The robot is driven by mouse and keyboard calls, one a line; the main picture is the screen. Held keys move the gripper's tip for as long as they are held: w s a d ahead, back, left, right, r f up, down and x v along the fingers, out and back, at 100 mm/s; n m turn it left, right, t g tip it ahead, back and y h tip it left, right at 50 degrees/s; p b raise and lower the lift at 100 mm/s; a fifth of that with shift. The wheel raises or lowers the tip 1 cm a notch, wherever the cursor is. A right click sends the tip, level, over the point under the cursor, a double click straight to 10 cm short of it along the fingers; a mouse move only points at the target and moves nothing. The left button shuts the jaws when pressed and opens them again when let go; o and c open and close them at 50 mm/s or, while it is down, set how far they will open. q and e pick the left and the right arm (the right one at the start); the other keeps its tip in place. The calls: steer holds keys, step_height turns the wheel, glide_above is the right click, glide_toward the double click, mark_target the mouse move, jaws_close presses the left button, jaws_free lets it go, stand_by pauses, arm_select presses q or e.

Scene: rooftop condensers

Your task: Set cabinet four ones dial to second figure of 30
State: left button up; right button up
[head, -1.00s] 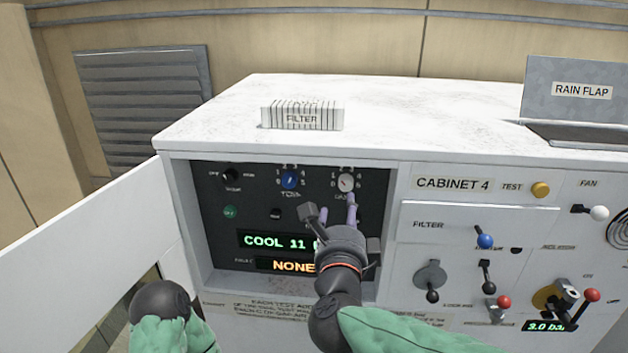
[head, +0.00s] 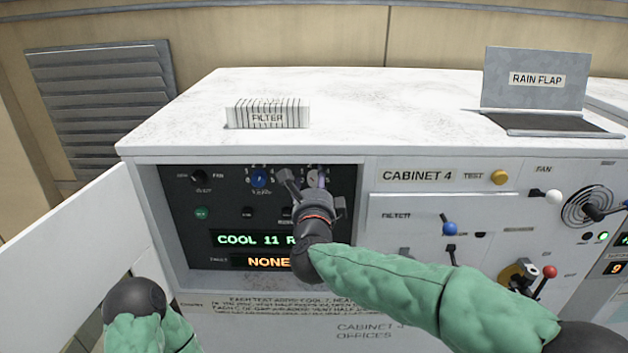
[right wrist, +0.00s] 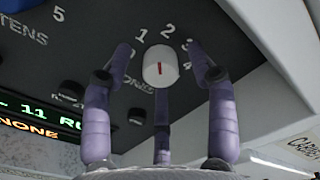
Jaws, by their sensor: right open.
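In the head view the dial (head: 315,179) is partly hidden by my right gripper (head: 303,178). That gripper is open, its purple fingers (right wrist: 161,58) spread on both sides of the dial and below it, and it holds nothing. I cannot tell whether they touch it. The left arm shows at lower left, without its gripper.
The blue tens dial (head: 259,179) sits left of the ones dial. The green display (head: 245,240) reads COOL 11, partly covered; the orange one (head: 266,262) reads NONE. The open white door (head: 75,235) stands at left. A filter block (head: 267,115) lies on top.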

steer(key=shift+d, duration=0.1)
steer(key=c, duration=1.1)
steer(key=shift+r, duration=0.1)
steer(key=shift+c, duration=0.2)
